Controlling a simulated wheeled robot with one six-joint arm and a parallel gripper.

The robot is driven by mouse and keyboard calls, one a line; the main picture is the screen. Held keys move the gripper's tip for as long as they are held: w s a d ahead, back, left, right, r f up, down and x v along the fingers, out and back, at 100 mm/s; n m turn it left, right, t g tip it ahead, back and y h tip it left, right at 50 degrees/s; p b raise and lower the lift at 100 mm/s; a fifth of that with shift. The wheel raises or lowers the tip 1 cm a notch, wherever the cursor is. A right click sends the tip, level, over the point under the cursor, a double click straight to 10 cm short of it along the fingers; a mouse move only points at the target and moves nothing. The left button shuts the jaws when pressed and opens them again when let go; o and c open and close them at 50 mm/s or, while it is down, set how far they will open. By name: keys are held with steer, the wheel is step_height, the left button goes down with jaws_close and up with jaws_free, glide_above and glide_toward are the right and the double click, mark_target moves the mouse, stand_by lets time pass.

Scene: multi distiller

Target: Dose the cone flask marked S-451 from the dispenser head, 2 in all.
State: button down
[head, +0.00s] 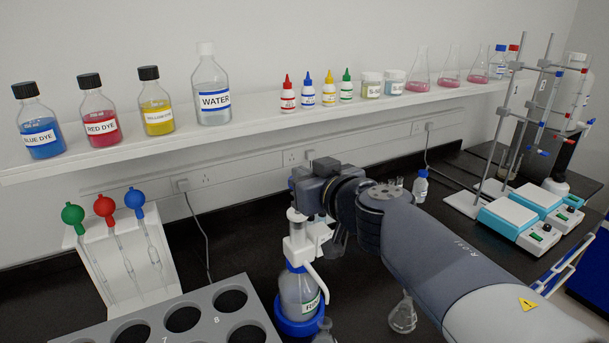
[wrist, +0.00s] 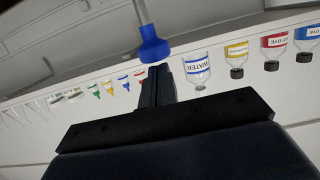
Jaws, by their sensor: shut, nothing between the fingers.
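The dispenser bottle (head: 298,288) stands upright on a blue base, with a white dispenser head (head: 303,240) on top. My gripper (head: 310,205) is beside the top of this head. It is shut and empty; in the head view my wrist partly hides that spot. In the wrist view the shut fingers (wrist: 157,85) point toward the shelf. Small glass flasks are on the bench: one (head: 403,315) beneath my arm, one (head: 325,333) cut by the lower edge, one (head: 338,242) partly hidden behind my wrist. I cannot read S-451 on any of them.
A grey rack with round holes (head: 207,298) is at front left, with a white pipette stand (head: 92,255) behind it. Bottles line the white shelf (head: 250,122). Stirrers (head: 517,220) and clamp stands are at right. A blue piece on a pale tube (wrist: 154,48) is near my fingertips.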

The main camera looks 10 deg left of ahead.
step_height(320, 180, down, 5)
steer(key=b, duration=0.3)
steer(key=shift+b, duration=0.3)
step_height(320, 180, up, 5)
steer(key=p, duration=0.6)
steer(key=p+v, duration=0.3)
steer(key=v, duration=0.7)
steer(key=shift+s+f, duration=0.2)
steer(key=shift+f, duration=0.05)
